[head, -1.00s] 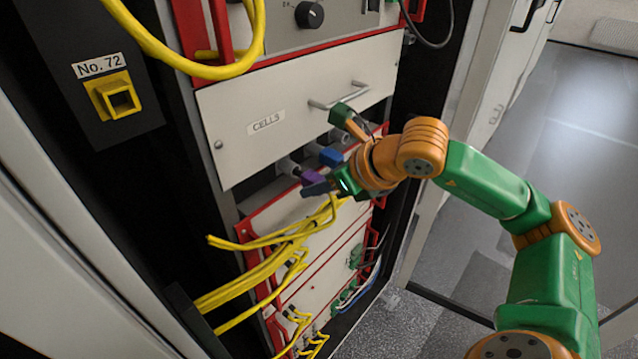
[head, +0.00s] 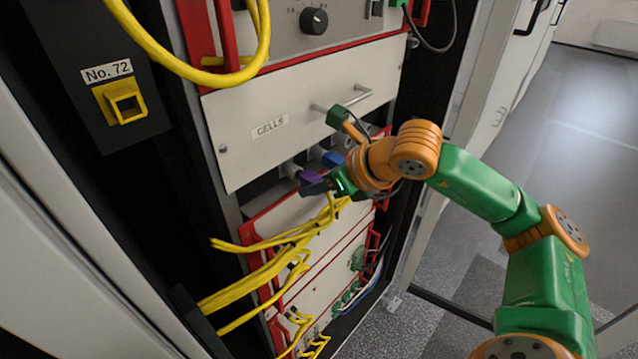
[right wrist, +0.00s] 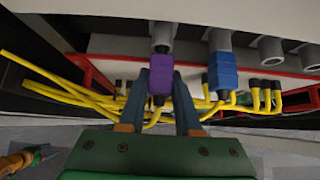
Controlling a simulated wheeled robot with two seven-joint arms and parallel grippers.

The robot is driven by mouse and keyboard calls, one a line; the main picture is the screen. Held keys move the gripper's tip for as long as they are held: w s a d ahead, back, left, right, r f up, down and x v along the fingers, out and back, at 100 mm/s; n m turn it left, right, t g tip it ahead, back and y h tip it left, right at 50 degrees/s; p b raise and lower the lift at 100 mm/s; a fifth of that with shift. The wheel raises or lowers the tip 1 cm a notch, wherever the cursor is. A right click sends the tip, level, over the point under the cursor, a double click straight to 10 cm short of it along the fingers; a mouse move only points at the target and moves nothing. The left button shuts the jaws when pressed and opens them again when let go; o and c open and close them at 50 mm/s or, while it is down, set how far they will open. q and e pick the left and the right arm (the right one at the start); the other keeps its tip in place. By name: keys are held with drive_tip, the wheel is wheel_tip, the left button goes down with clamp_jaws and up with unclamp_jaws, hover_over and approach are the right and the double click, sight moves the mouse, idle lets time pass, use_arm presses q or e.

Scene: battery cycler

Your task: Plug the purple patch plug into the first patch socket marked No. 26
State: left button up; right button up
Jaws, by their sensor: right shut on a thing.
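The purple patch plug (right wrist: 161,74) is between the two fingers of my right gripper (right wrist: 161,88), which is shut on it. It also shows in the head view (head: 305,176), below the CELLS panel, beside the dark fingertip of my right gripper (head: 322,186). In the right wrist view the plug is in line with a grey socket (right wrist: 162,33). A short dark piece shows between them. How deep the plug sits cannot be told. No No. 26 label is readable. My left gripper is not in view.
A blue plug (right wrist: 222,70) sits at the neighbouring grey socket. Two empty grey sockets, one (right wrist: 271,49) nearer, are further right. Yellow cables (head: 262,272) hang just below the gripper. The CELLS panel (head: 235,125) has a handle (head: 345,101). Free floor lies to the right.

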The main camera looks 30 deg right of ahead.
drive_tip(key=shift+w+a+p, duration=0.2)
drive_tip(key=shift+w+p, duration=0.2)
drive_tip(key=shift+w, duration=0.2)
idle(0.3)
drive_tip(key=o, duration=1.1)
drive_tip(key=shift+c, duration=0.2)
drive_tip(key=shift+s, duration=0.1)
